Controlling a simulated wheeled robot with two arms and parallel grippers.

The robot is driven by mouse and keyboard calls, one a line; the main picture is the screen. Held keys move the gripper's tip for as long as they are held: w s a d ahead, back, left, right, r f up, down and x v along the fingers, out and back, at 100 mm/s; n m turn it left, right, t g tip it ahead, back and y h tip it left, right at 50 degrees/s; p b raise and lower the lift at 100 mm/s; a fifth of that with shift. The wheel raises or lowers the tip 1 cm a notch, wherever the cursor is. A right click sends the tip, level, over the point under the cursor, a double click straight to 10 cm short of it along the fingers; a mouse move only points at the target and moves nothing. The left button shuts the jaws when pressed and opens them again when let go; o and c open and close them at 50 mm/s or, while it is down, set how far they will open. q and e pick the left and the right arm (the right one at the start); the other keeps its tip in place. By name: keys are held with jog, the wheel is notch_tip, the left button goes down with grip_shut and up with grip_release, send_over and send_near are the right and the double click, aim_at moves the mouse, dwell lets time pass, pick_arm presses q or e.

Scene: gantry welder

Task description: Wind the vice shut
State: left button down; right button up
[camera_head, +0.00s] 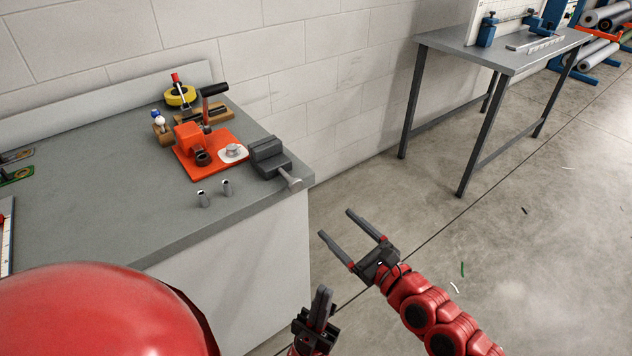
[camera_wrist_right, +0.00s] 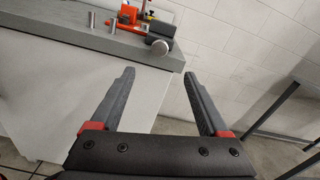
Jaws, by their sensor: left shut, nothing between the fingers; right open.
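The dark grey vice (camera_head: 266,157) sits at the right front corner of the grey bench in the head view. Its screw and round light handle end (camera_head: 292,183) stick out past the bench edge. My left gripper (camera_head: 321,294) is shut and empty, lower, in front of the bench.
On the bench (camera_head: 100,190) an orange mat (camera_head: 214,172) holds an orange block with a dark handle. Two metal cylinders (camera_head: 215,193) stand near the front edge. A yellow tape roll (camera_head: 180,96) lies behind. A second table (camera_head: 470,55) stands right. Floor between is open.

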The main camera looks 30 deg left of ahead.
aim_at(297, 186)
jog(key=b+x, duration=0.3)
jog(key=x, duration=1.2)
jog(key=shift+w+a+r, duration=0.1)
jog(key=shift+w+a, duration=0.05)
jog(key=shift+w, duration=0.05)
jog(key=shift+a, duration=0.5)
grip_shut()
